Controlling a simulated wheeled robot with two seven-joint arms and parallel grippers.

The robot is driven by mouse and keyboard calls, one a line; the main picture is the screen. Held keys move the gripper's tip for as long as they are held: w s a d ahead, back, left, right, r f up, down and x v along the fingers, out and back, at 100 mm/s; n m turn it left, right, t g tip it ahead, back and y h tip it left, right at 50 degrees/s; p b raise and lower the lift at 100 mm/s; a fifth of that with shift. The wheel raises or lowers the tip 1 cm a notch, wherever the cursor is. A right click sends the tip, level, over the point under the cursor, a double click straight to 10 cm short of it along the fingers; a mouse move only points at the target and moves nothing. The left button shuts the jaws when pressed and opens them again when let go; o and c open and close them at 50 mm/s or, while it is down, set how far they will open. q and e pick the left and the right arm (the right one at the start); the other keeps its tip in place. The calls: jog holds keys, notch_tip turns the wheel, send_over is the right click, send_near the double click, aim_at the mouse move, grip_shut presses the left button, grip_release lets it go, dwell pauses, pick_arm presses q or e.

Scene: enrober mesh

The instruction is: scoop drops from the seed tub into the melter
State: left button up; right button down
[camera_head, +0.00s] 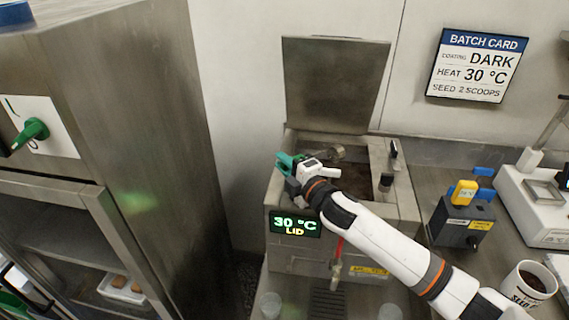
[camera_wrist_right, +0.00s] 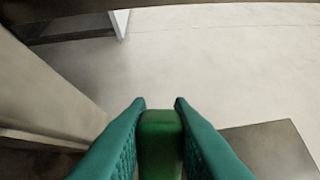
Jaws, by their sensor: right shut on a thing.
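The melter (camera_head: 280,210) is a steel box with its lid (camera_head: 335,85) raised, and dark brown mass shows in its opening (camera_head: 352,178). Its display (camera_head: 296,224) reads 30 °C and LID. My right gripper (camera_head: 288,163) is over the melter's left rim. Its teal fingers are shut on a green handle (camera_wrist_right: 160,140). A metal scoop bowl (camera_head: 336,152) shows just right of the gripper, over the opening; its contents cannot be made out. The seed tub (camera_head: 518,292), white with dark drops inside, stands at the lower right. My left gripper is not in view.
A batch card (camera_head: 478,65) on the wall reads DARK, 30 °C, seed 2 scoops. A dark box with a yellow top piece (camera_head: 464,193) and a white scale (camera_head: 545,205) stand at the right. A tall steel cabinet (camera_head: 130,100) fills the left.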

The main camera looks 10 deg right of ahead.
dwell(0.4)
jog(key=shift+r+m+p, duration=0.3)
jog(key=shift+r+p, duration=0.25)
jog(key=r+m+p, duration=0.2)
jog(key=r, duration=0.1)
jog(key=d+r+m+p, duration=0.1)
jog(key=shift+w+r+m, duration=0.2)
jog(key=shift+w+m, duration=0.1)
jog(key=d+r+m+p, duration=0.1)
jog(key=w+d+r+m+p, duration=0.1)
jog(key=r+m, duration=0.1)
jog(key=d+r+m+p, duration=0.1)
jog(key=r+m, duration=0.1)
jog(key=shift+w+d+r, duration=0.1)
jog(key=shift+w+d, duration=0.15)
jog(key=shift+w, duration=0.15)
jog(key=w+d+r+m, duration=0.3)
jog(key=d+r+m, duration=0.1)
jog(key=d+m, duration=0.3)
jog(key=shift+w+r+m, duration=0.25)
jog(key=shift+w+m, duration=0.15)
jog(key=shift+m, duration=0.2)
jog(key=shift+f, duration=0.1)
